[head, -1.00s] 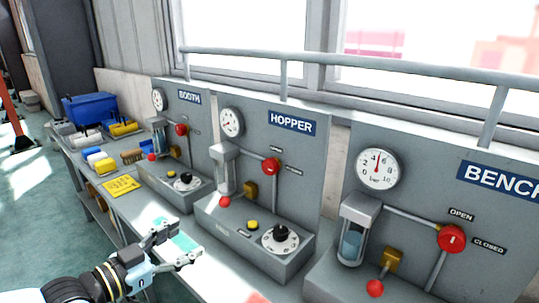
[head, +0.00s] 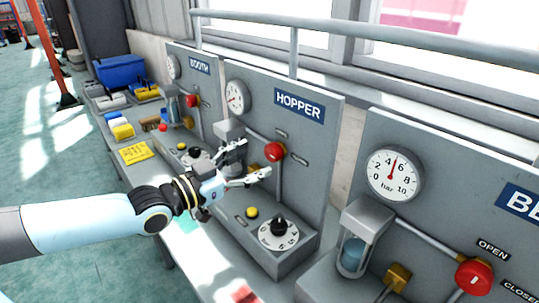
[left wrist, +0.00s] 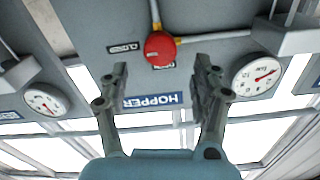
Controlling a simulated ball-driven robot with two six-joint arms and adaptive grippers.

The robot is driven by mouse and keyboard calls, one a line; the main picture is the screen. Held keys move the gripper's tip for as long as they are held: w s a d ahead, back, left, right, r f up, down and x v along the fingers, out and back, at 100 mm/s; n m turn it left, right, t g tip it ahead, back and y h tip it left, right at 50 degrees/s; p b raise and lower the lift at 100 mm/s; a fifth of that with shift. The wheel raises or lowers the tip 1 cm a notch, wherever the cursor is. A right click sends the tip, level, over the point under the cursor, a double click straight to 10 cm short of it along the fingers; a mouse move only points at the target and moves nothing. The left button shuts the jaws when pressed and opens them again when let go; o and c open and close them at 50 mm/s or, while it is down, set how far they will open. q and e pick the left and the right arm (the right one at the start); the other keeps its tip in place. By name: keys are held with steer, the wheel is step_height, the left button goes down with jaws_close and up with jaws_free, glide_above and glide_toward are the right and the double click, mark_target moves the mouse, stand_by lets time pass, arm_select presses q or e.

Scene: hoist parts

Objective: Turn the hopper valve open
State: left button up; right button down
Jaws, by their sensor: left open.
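The hopper valve is a round red knob (head: 275,152) on a pipe on the grey hopper panel (head: 322,150), under the blue HOPPER sign (head: 300,106). In the head view my left gripper (head: 256,160) is open and empty, its fingers pointing at the panel just left of the knob. In the left wrist view the red knob (left wrist: 160,48) lies ahead, between and beyond the two open fingers (left wrist: 163,80), with no contact visible. The marking on the knob is too small to read. My right gripper is not in view.
The hopper gauge (head: 238,97) is above left of the valve. A yellow button (head: 252,212) and a black dial (head: 279,228) sit on the box below. The bench panel with its red valve (head: 474,278) stands at right, the booth panel (head: 205,90) at left.

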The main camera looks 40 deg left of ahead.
mark_target(270, 154)
arm_select(q)
steer(key=w, duration=0.3)
steer(key=shift+w+d+f+b, duration=0.15)
steer(key=shift+w+b, duration=0.15)
steer(key=shift+b, duration=0.1)
steer(key=shift+w, duration=0.8)
steer(key=shift+d, duration=0.1)
steer(key=shift+c, duration=0.2)
steer(key=c, duration=1.1)
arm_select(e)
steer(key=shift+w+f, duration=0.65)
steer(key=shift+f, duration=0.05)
